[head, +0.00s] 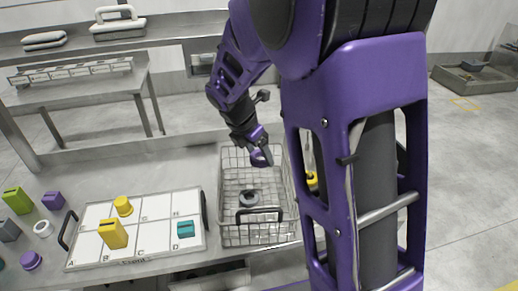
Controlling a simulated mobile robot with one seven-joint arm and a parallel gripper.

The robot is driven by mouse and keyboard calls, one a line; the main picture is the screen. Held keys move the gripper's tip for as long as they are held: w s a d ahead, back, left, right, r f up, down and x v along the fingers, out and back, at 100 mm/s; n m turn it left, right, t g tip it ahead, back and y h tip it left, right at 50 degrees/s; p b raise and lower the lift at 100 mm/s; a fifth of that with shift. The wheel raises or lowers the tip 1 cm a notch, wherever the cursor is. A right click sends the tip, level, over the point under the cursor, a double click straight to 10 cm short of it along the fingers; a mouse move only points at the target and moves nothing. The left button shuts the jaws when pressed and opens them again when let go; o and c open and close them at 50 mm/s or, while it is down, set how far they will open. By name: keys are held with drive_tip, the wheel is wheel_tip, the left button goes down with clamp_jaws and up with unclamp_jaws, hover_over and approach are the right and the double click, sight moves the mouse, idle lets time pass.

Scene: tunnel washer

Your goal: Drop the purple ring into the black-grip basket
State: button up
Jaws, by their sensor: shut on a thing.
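The purple ring (258,158) is in my gripper (262,152) in the head view. My gripper is shut on it and holds it above the far part of the wire basket with the black grip (256,237). The ring looks clear of the basket floor, but its exact height is hard to tell. A dark grey ring (249,198) lies inside the basket near the middle. The basket's right side is partly hidden by my arm.
Left of the basket is a white marked board (155,208) with black handles, holding yellow pieces (113,234) and a teal block (185,229). Several loose pieces, including a white ring (43,228) and a purple block (53,201), lie further left. A yellow piece (311,179) shows right of the basket.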

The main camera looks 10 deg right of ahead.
drive_tip(key=shift+f, duration=0.35)
drive_tip(key=o, duration=1.3)
drive_tip(key=shift+c, duration=0.2)
drive_tip(key=shift+r, duration=0.1)
drive_tip(key=p+v, duration=0.2)
drive_tip(key=v, duration=1.5)
drive_tip(key=shift+a, duration=0.25)
